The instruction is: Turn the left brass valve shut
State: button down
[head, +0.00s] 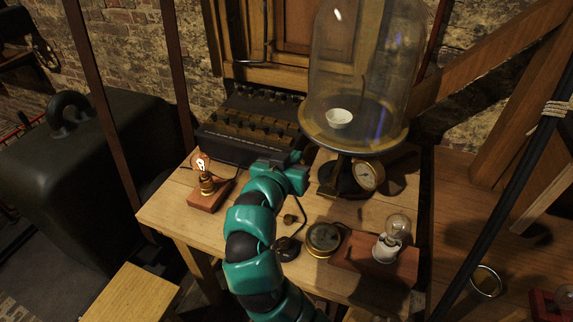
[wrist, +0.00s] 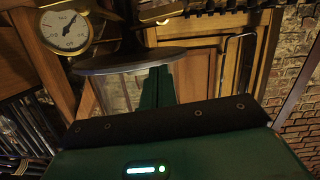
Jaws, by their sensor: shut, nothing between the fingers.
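My gripper (head: 298,162) is at the end of the teal arm, in front of and left of the bell jar's stand in the head view. In the wrist view its dark green fingers (wrist: 158,88) are together with nothing between them. The left brass valve is not clearly seen in the head view; the gripper and arm cover part of the area beside the stand. A brass-coloured fitting (wrist: 158,12) is cut off at the top of the wrist view; I cannot tell whether it is a valve.
A glass bell jar (head: 352,62) over a white bowl (head: 338,118) stands on the wooden table (head: 160,212), with a round gauge (head: 369,176) below. A dark keyed box (head: 240,140) is behind. A lit bulb (head: 204,166) is left; a brass dial (head: 323,238) and another bulb (head: 397,226) are right.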

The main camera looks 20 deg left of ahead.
jog(key=f, duration=0.1)
jog(key=w+f+p, duration=0.1)
jog(key=f, duration=0.1)
jog(key=w+f, duration=0.1)
jog(key=shift+w+d+f, duration=0.2)
jog(key=shift+d+f, duration=0.1)
jog(key=shift+d, duration=0.05)
jog(key=shift+f, duration=0.1)
